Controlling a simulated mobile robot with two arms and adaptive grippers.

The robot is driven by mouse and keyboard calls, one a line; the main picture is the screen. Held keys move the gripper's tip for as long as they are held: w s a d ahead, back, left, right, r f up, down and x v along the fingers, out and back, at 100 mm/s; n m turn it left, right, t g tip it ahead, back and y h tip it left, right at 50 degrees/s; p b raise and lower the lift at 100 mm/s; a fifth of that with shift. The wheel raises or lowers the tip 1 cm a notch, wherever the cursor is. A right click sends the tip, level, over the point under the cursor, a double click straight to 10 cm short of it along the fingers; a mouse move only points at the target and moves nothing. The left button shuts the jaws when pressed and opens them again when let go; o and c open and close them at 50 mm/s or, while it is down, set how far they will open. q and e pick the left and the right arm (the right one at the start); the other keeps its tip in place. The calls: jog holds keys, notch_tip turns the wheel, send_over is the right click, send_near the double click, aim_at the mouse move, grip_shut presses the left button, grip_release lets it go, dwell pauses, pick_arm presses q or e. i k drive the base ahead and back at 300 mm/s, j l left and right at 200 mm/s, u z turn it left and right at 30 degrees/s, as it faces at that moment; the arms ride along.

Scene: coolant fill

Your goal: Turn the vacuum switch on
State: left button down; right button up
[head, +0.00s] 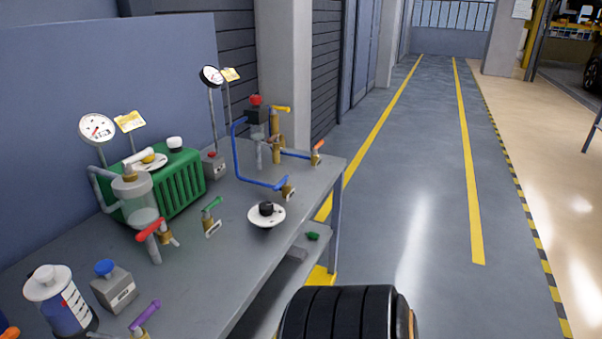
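Several candidates for the vacuum switch show on the grey workbench (185,270), and I cannot tell from this view which one it is. A small grey box with a blue knob (112,287) stands at the front left. Another small grey box with a reddish top (213,164) stands farther back below a gauge. A black block with a red knob (256,111) sits on a fitting at the back right. Labels are too small to read, so no on or off state shows. Neither of my grippers is in view.
A green ribbed tank (180,185), a clear cylinder with a red-handled valve (140,210), a white-capped bottle (62,300) and two gauges (97,128) (211,76) crowd the bench. A blue pipe (240,160) and a white disc (266,215) are right. The floor aisle (420,180) is clear.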

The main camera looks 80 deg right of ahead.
aim_at(266, 208)
jog(key=z, duration=2.15)
